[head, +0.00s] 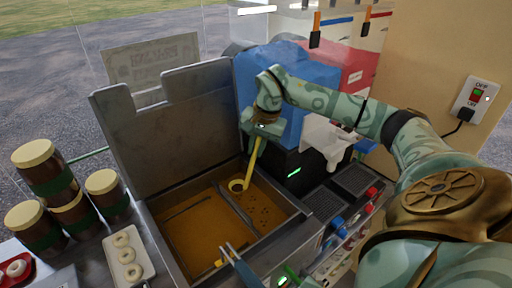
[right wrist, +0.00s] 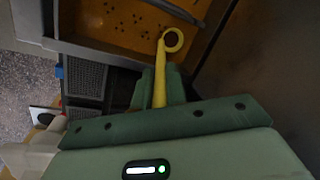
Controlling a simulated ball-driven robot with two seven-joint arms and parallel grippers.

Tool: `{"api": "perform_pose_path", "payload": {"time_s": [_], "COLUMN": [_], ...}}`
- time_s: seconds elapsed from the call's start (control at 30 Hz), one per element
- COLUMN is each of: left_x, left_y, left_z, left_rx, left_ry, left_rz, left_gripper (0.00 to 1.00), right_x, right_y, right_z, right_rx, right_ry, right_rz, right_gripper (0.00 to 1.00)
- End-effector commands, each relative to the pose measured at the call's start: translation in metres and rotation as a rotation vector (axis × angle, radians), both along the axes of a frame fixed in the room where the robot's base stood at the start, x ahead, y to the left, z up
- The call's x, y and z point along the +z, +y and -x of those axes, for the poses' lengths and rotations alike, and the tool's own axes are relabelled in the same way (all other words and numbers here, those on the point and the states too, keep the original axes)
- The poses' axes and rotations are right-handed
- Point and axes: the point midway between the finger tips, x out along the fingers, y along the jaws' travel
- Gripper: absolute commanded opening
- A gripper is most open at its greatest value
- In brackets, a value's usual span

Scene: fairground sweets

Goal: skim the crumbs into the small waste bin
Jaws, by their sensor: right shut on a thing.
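My right gripper (head: 263,131) is shut on the handle of a yellow skimmer (head: 250,165), which hangs down to a small ring-shaped head. The right gripper (right wrist: 160,92) and the skimmer (right wrist: 160,75) also show in the right wrist view. The head is near the back of the fryer's divider; whether it touches the oil I cannot tell. Dark crumbs (head: 264,210) dot the orange oil in the fryer's right compartment. They also show in the right wrist view (right wrist: 125,20). I cannot make out the waste bin.
The fryer's raised metal lid (head: 165,125) stands behind the oil. Lidded jars (head: 48,165) and a tray of pale rings (head: 143,262) stand left. Dark grates (head: 355,180) lie right.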

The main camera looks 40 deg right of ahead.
Motion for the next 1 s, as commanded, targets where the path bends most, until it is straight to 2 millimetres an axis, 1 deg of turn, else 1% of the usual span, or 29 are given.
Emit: {"api": "perform_pose_path", "payload": {"time_s": [0.03,0.27,0.53,0.77,1.0], "left_x": [-0.011,-0.01,-0.021,-0.037,-0.058], "left_y": [0.0,0.0,0.0,0.0,0.0], "left_z": [0.001,0.0,0.001,0.002,0.005], "left_rx": [0.0,0.0,0.0,0.0,0.0], "left_ry": [0.001,0.001,0.003,0.006,0.011], "left_rz": [0.0,0.0,0.0,0.0,-0.001], "left_gripper": [0.48,0.48,0.48,0.48,0.48], "right_x": [-0.01,-0.006,-0.006,-0.008,-0.009], "right_y": [0.0,0.002,0.005,0.008,0.01], "right_z": [0.0,0.025,0.054,0.079,0.105], "right_rx": [0.0,0.001,0.0,0.0,0.0], "right_ry": [0.0,0.001,0.001,0.001,0.002], "right_rz": [0.0,0.003,0.004,0.004,0.006], "right_gripper": [0.0,0.0,0.0,0.0,0.0]}}
